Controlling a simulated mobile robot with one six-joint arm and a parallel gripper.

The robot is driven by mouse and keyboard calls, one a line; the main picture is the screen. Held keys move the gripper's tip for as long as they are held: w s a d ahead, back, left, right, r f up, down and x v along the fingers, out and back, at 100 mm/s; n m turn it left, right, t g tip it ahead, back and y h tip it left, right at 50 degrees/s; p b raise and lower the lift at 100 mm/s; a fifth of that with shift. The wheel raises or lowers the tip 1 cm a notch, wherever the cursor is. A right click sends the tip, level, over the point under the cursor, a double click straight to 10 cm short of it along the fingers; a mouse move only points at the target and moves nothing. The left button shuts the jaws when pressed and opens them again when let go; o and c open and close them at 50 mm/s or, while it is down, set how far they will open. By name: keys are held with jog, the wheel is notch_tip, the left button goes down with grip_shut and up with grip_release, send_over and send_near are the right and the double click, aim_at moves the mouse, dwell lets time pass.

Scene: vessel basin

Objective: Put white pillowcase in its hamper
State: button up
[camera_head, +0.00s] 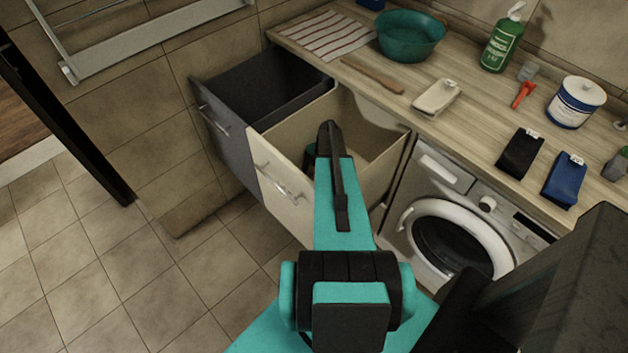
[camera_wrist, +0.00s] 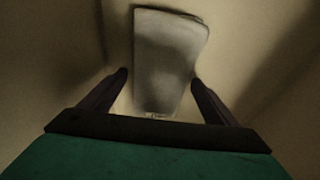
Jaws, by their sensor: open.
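A pale grey-white folded cloth (camera_wrist: 168,60), which looks like the white pillowcase, lies inside a cream compartment in the wrist view. My gripper (camera_wrist: 159,77) is open, with its two dark fingers apart on either side of the cloth's lower part. The cloth looks loose; I cannot tell whether a finger touches it. In the head view my arm reaches over the open cream hamper (camera_head: 283,196), and the cloth is hidden there. A dark grey hamper (camera_head: 226,136) stands open just behind and left of the cream one.
The counter holds a striped cloth (camera_head: 322,35), a teal basin (camera_head: 410,38), a green bottle (camera_head: 502,42), a white tin (camera_head: 575,103), a black folded item (camera_head: 519,153) and a blue one (camera_head: 565,179). A washing machine (camera_head: 460,220) adjoins the hampers. Tiled floor (camera_head: 140,265) is clear at left.

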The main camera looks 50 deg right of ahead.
jog(key=shift+r, duration=0.2)
jog(key=b+v, duration=0.4)
jog(key=v, duration=0.8)
dwell(0.9)
